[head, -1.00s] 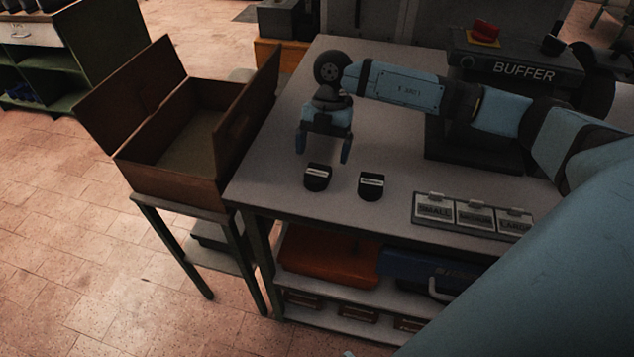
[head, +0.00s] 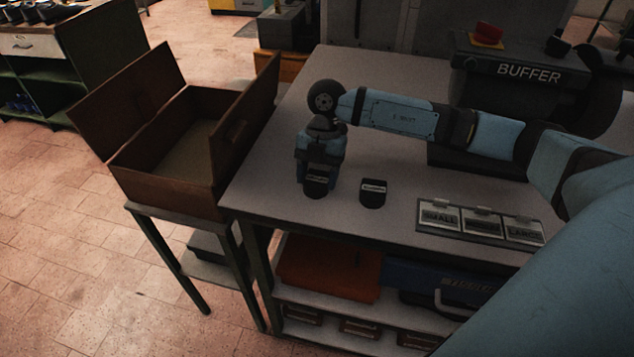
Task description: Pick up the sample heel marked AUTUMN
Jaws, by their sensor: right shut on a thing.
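Two black heels with pale labels stand on the grey table (head: 272,190) near its front left. The left heel (head: 316,188) is between the fingers of my right gripper (head: 318,184), which is shut on it from above. The right heel (head: 373,193) stands apart, a short way to the right, with nothing touching it. The lettering on both labels is too small to read, so I cannot tell which is marked AUTUMN. My left gripper is not in view.
An open brown box (head: 160,187) stands on a small stand left of the table. A tray marked SMALL and LARGE (head: 480,222) lies at the table's front right. The machine marked BUFFER (head: 528,75) stands behind my right arm. An orange case (head: 328,268) lies on the shelf below.

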